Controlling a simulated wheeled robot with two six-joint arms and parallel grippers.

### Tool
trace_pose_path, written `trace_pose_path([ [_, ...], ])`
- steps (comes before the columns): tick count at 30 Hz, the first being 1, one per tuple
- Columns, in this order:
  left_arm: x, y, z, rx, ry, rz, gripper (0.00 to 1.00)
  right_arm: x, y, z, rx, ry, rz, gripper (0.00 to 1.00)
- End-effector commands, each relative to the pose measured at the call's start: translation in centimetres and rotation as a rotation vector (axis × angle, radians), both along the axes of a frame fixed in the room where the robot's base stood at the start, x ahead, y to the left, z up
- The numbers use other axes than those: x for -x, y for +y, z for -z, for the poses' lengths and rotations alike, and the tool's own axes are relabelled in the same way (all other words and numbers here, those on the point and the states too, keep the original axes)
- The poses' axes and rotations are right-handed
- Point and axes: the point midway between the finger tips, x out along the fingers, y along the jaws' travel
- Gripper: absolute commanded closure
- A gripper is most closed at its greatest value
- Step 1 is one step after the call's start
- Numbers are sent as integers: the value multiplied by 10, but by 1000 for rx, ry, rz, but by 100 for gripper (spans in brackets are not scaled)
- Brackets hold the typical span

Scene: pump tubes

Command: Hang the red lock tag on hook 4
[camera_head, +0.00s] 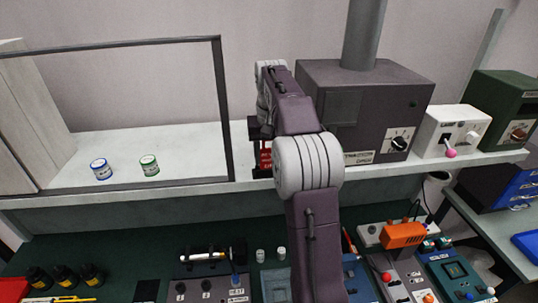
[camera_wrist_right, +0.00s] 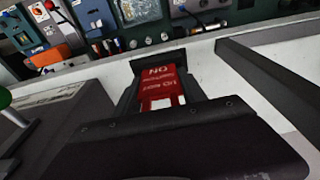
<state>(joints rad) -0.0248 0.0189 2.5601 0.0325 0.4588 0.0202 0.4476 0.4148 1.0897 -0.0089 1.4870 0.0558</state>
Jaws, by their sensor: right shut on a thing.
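The red lock tag (camera_wrist_right: 160,84) with white lettering is between the fingers of my right gripper (camera_wrist_right: 158,92) in the right wrist view. In the head view the tag (camera_head: 265,155) shows as a small red patch beside my right gripper (camera_head: 260,148), at the front of the pale shelf, left of the dark box with the flue. My right gripper is shut on it. Hook 4 cannot be made out in either view. My left gripper is not in view.
A dark box (camera_head: 340,95) with a dial stands close right of the gripper. A framed enclosure (camera_head: 224,110) with two small tins (camera_head: 101,169) is to the left. Below the shelf (camera_head: 190,189), the green bench (camera_head: 110,245) carries several instruments and bottles.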

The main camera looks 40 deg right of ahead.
Motion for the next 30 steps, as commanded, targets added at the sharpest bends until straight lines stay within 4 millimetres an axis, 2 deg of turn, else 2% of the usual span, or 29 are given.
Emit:
trace_pose_path([
  [3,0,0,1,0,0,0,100,0,0,1,0,0,0,91],
  [4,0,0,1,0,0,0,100,0,0,1,0,0,0,49],
  [6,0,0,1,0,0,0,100,0,0,1,0,0,0,30],
  [18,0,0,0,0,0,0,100,0,0,3,0,-1,0,30],
  [23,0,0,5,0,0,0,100,2,1,-20,2,-5,0,30],
  [30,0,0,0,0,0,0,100,7,3,-60,1,-3,0,30],
])
